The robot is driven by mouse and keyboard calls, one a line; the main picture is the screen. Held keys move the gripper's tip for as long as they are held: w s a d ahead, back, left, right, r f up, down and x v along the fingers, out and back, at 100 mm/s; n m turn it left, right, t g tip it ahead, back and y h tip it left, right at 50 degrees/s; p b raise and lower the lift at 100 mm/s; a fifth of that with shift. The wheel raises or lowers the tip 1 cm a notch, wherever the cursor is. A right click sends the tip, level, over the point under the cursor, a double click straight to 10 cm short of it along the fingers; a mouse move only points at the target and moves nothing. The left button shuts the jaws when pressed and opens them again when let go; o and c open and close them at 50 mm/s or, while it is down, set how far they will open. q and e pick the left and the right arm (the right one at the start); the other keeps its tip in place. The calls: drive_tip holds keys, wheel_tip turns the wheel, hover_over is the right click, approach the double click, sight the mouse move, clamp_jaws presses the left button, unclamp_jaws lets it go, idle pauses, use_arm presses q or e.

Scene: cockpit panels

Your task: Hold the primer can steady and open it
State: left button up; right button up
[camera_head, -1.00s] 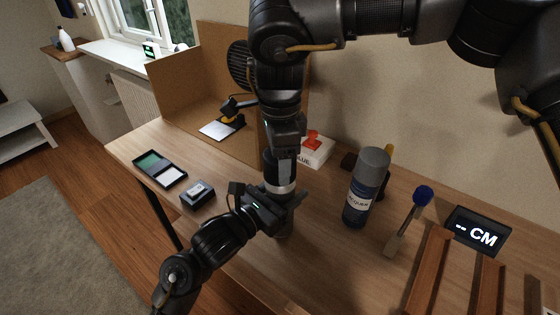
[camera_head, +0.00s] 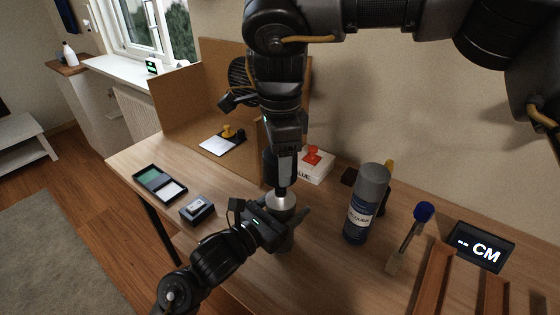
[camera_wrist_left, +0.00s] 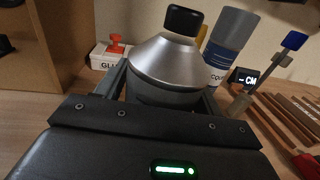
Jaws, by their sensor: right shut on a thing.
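The primer can (camera_head: 283,238) stands upright on the desk, with a silver cone-shaped top over a dark grey body. It also shows large in the left wrist view (camera_wrist_left: 166,62). My left gripper (camera_head: 272,224) is low beside the can, with a finger on each side of its body. I cannot tell whether both fingers press on it. My right gripper (camera_head: 281,188) points straight down over the can's top and is shut on the cap, mostly hidden by the fingers.
A blue-grey spray can (camera_head: 366,205) stands right of the primer can. Beyond are a blue-tipped brush (camera_head: 408,235), wooden slats (camera_head: 432,283) and a "CM" display (camera_head: 479,247). A glue box with a red top (camera_head: 314,165) is behind. A small dark box (camera_head: 197,210) sits left.

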use_arm(q)
drive_tip(key=o, duration=0.3)
drive_tip(key=shift+s, duration=0.1)
